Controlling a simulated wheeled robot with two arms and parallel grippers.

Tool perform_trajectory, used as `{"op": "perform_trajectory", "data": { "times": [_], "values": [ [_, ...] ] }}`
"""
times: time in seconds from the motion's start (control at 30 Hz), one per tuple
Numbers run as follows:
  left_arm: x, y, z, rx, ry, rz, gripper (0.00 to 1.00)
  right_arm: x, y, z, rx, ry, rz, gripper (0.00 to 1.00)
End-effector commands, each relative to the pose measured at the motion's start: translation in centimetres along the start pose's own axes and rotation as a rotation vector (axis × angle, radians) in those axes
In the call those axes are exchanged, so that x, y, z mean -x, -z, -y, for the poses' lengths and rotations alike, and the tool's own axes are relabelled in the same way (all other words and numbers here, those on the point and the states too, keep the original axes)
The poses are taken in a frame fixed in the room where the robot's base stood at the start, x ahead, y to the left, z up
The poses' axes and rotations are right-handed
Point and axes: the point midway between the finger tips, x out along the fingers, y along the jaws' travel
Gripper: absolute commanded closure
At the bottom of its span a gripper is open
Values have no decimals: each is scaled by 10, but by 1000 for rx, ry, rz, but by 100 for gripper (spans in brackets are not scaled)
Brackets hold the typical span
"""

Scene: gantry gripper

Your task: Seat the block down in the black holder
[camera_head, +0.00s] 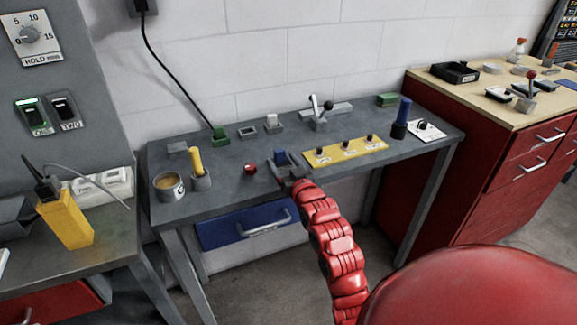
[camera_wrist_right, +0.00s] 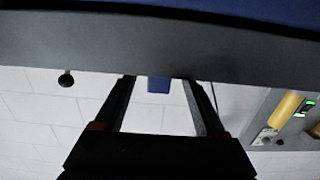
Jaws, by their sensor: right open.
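A small blue block (camera_head: 280,157) stands at the dark holder (camera_head: 289,168), near the front edge of the grey bench. How deep it sits in the holder is too small to tell. In the right wrist view, which is upside down, the blue block (camera_wrist_right: 159,84) shows past the bench edge, between my fingers in the picture. The holder is hidden there. My right gripper (camera_head: 290,183) is at the bench's front edge, just in front of the holder. Its two dark fingers (camera_wrist_right: 160,80) are apart with nothing visibly gripped. My left gripper is not in view.
A yellow switch panel (camera_head: 345,151) lies right of the holder, and a red button (camera_head: 250,168) left of it. A yellow handle (camera_head: 195,160), a tin (camera_head: 169,186) and a blue handle (camera_head: 403,111) stand on the bench. A blue drawer (camera_head: 245,226) hangs below.

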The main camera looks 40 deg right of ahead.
Motion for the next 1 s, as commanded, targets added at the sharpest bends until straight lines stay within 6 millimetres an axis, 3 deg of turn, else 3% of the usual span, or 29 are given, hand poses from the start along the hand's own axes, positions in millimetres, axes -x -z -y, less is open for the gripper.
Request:
{"op": "perform_trajectory", "data": {
  "times": [0.17, 0.47, 0.57, 0.6, 0.77, 1.0],
  "values": [
    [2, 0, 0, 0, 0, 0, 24, 18, -2, -1, 1, -2, 1, 27],
    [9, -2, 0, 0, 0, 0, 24, 88, -3, -2, 1, -5, 1, 27],
    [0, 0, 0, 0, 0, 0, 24, 114, 1, -2, -1, -6, 3, 27],
    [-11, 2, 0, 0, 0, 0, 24, 122, 6, -1, -2, -4, 7, 27],
    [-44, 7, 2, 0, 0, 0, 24, 144, 7, 0, -3, -2, 7, 27],
    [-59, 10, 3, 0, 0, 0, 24, 168, 2, -1, 1, -1, 4, 27]
  ]
}}
